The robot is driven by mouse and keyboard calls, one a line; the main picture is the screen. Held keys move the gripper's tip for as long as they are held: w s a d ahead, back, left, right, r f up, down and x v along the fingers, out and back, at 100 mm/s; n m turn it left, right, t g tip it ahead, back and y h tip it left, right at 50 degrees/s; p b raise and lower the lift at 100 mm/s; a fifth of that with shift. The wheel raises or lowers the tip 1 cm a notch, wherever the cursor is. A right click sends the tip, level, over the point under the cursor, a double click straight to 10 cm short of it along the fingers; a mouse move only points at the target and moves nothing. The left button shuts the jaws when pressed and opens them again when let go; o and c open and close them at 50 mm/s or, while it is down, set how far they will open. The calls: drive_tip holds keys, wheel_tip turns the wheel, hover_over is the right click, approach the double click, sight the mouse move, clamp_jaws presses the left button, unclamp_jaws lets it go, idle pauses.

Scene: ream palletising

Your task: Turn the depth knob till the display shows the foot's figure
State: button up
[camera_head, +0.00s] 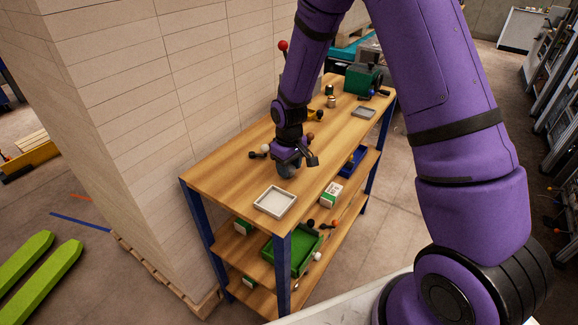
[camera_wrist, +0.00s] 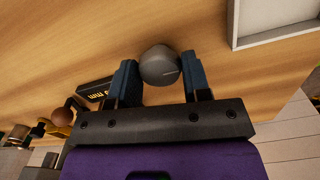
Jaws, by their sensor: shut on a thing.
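My gripper (camera_wrist: 160,75) is shut on a round dark grey knob (camera_wrist: 160,62), with one blue finger pad on each side of it. A thin pale line marks the knob's top. A black display (camera_wrist: 92,91) sits left of the left finger in the wrist view. Its lit letters read "mm" and appear upside down; the figure beside them is partly hidden by the finger, so I cannot read it. In the head view my gripper (camera_head: 288,164) is low over the bench top, and the knob and display cannot be made out. I cannot pick out the foot or its figure.
The wooden bench (camera_head: 232,176) holds a white tray (camera_head: 275,201) in front of my gripper, which also shows in the wrist view (camera_wrist: 236,30). A green machine (camera_head: 362,79) and a small grey tray (camera_head: 363,113) stand farther back. Stacked reams (camera_head: 120,100) rise at the left.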

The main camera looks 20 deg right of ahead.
idle(0.5)
drive_tip(key=o, duration=0.9)
drive_tip(key=shift+o, duration=0.2)
wheel_tip(320, 180, up, 11)
drive_tip(key=shift+f, duration=0.1)
